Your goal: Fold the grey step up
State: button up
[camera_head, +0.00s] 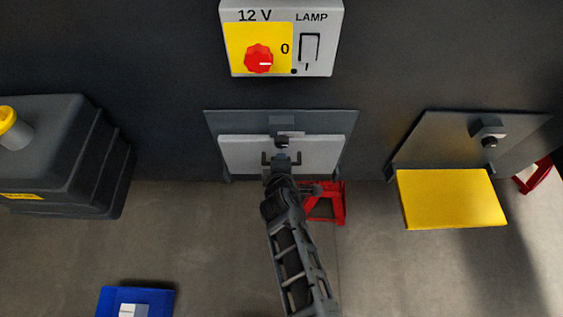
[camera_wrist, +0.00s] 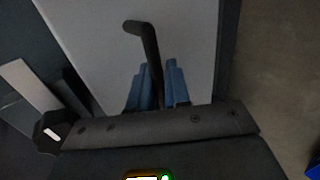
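The grey step (camera_head: 240,155) is a light grey panel at the middle of the head view. It stands upright or nearly so, in front of a dark backing plate (camera_head: 215,122). It also fills much of the wrist view (camera_wrist: 195,40). A dark bent handle (camera_wrist: 146,42) stands out from its face. My gripper (camera_wrist: 158,85) has its blue fingers close on both sides of this handle and looks shut on it. In the head view my gripper (camera_head: 281,160) covers part of the step. A dark latch (camera_head: 283,138) sits above the gripper, at the panel's top edge.
A yellow step (camera_head: 450,198) sticks out, folded down, at the right. A switch box (camera_head: 318,65) with a red knob (camera_head: 258,58) is above. A red stand (camera_head: 335,205) is behind my arm. A dark tank (camera_head: 60,150) is left, a blue box (camera_head: 110,298) lower left.

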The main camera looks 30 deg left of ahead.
jog(key=shift+o, duration=0.6)
jog(key=shift+w+a+r, duration=0.2)
jog(key=shift+w+r, duration=0.15)
jog(key=shift+r, duration=0.1)
jog(key=shift+s+r, duration=0.1)
jog(key=f+p+v, duration=0.1)
jog(key=p+v, duration=0.1)
jog(key=v, duration=0.5)
jog(key=shift+s+d+r, duration=0.15)
jog(key=shift+s+d, duration=0.25)
jog(key=shift+s, duration=0.1)
